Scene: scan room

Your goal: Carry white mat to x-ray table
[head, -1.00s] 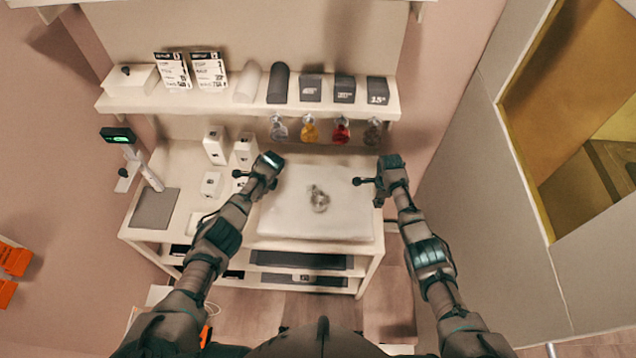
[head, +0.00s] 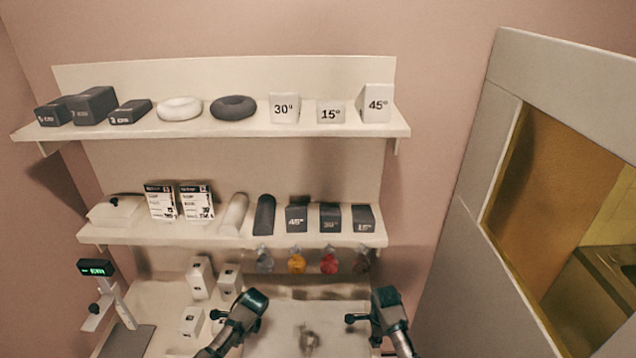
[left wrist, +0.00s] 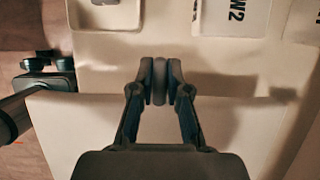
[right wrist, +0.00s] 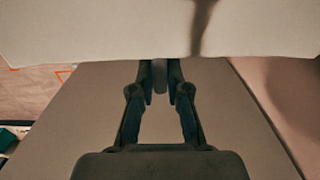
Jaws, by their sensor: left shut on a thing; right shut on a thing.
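The white mat (head: 277,344) lies between my two arms at the bottom of the head view, its near part cut off by the frame. A small grey shiny object (head: 309,339) rests on it. My left gripper (head: 243,308) is at the mat's left side, and in the left wrist view its fingers (left wrist: 160,80) are closed at the pale mat (left wrist: 90,130). My right gripper (head: 372,311) is at the right side, and its fingers (right wrist: 160,75) are closed at the mat's edge (right wrist: 100,38). I cannot tell whether the mat is raised. No x-ray table is identifiable.
White boxes (head: 199,278) and a dark pad (head: 125,342) are left of the mat. A lower shelf (head: 150,234) with blocks and cards and an upper shelf (head: 230,130) with rings and wedges are behind. A grey wall with a window (head: 500,75) stands right.

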